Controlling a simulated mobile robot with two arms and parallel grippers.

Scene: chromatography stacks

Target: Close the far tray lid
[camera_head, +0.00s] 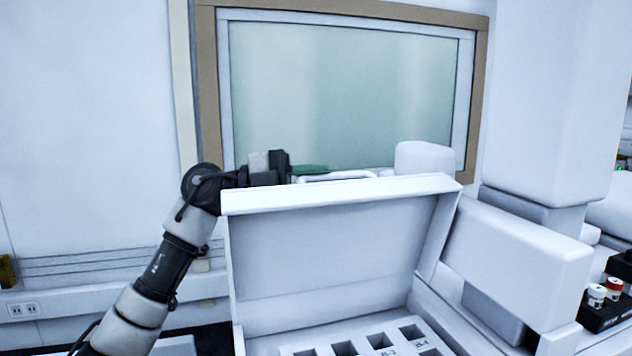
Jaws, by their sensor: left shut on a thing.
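The white tray lid (330,240) stands open and steeply raised in the middle, its hollow inside facing me. Below it is the white tray (305,350) with several square dark wells and small printed labels. A white bar handle (345,175) shows just above the lid's top edge. My left gripper (308,170) reaches in from the left behind the top edge, at the left end of the handle. It is shut on the handle; the lid's edge partly hides the grip. My right gripper is not in view.
White instrument housings (520,260) stand close on the right of the lid. A dark rack (605,315) with capped vials is at the far right. A framed pale window (345,90) is on the wall behind.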

